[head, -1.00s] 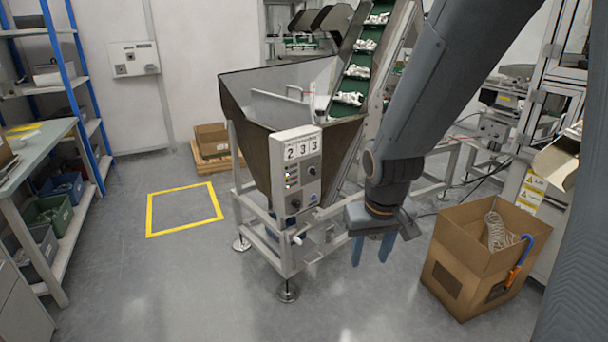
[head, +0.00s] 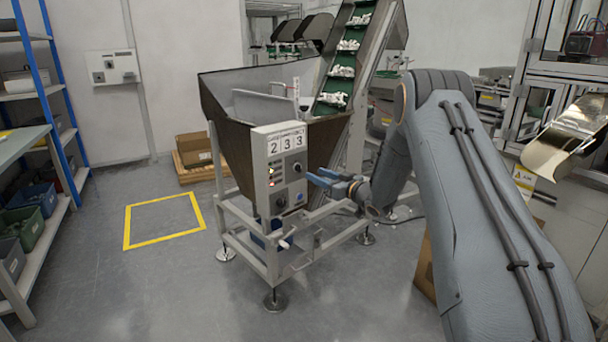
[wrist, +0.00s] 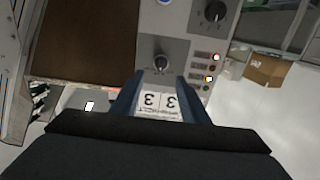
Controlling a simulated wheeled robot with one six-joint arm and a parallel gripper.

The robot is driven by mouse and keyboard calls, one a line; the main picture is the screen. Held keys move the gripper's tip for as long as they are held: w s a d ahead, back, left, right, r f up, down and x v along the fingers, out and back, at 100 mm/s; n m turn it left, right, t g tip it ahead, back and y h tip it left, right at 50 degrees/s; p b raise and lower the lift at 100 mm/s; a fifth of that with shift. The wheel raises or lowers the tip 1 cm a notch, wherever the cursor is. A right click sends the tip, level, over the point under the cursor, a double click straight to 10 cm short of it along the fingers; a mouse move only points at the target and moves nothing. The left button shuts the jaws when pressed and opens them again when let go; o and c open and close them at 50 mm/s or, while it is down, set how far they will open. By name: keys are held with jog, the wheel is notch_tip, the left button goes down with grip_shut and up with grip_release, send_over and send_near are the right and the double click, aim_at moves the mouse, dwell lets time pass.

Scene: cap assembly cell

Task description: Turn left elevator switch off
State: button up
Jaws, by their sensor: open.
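The grey control panel (head: 262,185) is on the front of the hopper. It has a 2-3-3 number display (head: 285,143), an upper right black knob (head: 297,167) and a lower left knob (head: 281,203). In the wrist view the panel is upside down, with the upper knob (wrist: 161,63) just beyond my fingers and the other knob (wrist: 214,11) farther off. I cannot read which is the left elevator switch. My gripper (head: 313,177) is open and empty, right of the panel, pointing at it. In the wrist view its fingers (wrist: 154,88) flank the upside-down digits.
The hopper (head: 225,110) stands on a metal frame with an inclined conveyor (head: 340,72) behind it. Lit indicators (wrist: 209,78) sit beside the upper knob. A shelf is at far left. Floor around the yellow square (head: 128,228) is clear.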

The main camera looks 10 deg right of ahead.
aim_at(300, 169)
jog(key=shift+x, duration=3.9)
jog(key=c, duration=1)
jog(key=shift+a+n, duration=0.1)
jog(key=shift+n, duration=0.4)
jog(key=n+b, duration=0.3)
jog(key=n, duration=0.4)
jog(key=shift+s+a+n, duration=0.1)
jog(key=shift+s+n, duration=0.05)
jog(key=shift+n, duration=0.25)
jog(key=shift+b, duration=0.3)
jog(key=shift+n, duration=0.3)
